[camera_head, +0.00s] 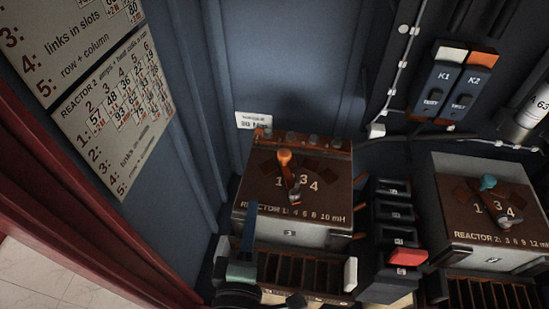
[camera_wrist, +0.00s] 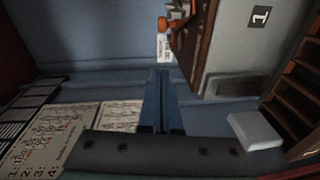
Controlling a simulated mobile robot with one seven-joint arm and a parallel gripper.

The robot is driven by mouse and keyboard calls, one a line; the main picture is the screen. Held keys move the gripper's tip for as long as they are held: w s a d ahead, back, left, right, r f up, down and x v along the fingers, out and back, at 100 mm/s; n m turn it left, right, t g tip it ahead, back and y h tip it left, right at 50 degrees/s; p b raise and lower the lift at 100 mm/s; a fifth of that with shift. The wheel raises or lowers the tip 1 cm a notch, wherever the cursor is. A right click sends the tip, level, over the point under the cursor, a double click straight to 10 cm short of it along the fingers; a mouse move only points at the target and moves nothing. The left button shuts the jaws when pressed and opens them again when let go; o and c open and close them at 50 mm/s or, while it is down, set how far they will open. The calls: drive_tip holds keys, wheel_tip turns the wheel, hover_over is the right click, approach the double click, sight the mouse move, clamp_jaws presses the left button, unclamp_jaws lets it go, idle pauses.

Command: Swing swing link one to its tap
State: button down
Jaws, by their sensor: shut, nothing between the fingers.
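Swing link one is the dark lever with an orange knob (camera_head: 284,156) on the brown top of the REACTOR 1 block (camera_head: 255,190). Its knob end points toward the back, between the printed 1 and 3, and covers the spot there. In the head view my gripper (camera_head: 253,207) is at the front left of this block, its blue fingers pointing up the picture, apart from the knob. In the wrist view the fingers (camera_wrist: 160,72) are shut together and empty. The block's side (camera_wrist: 233,50) shows to their right; I cannot make out the lever there.
A second block, REACTOR 2 (camera_head: 475,235), with a teal-knobbed link (camera_head: 488,183), stands at the right. A slotted rack (camera_head: 305,272) lies in front of the first block. Dark modules (camera_head: 393,215) stand between the blocks. The blue cabinet wall (camera_head: 285,60) rises behind.

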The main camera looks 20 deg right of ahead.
sight(290, 175)
drive_tip(key=p+x, duration=0.1)
drive_tip(key=x, duration=0.7)
drive_tip(key=shift+r, duration=0.2)
drive_tip(key=d, duration=0.1)
drive_tip(key=w+d, duration=0.1)
drive_tip(key=d+p, duration=0.1)
drive_tip(key=shift+w+f, duration=0.25)
drive_tip(key=shift+f, duration=0.05)
drive_tip(key=shift+w+d+f, duration=0.15)
drive_tip(key=shift+d, duration=0.4)
drive_tip(key=shift+f+b, duration=0.1)
drive_tip(key=shift+b, duration=0.3)
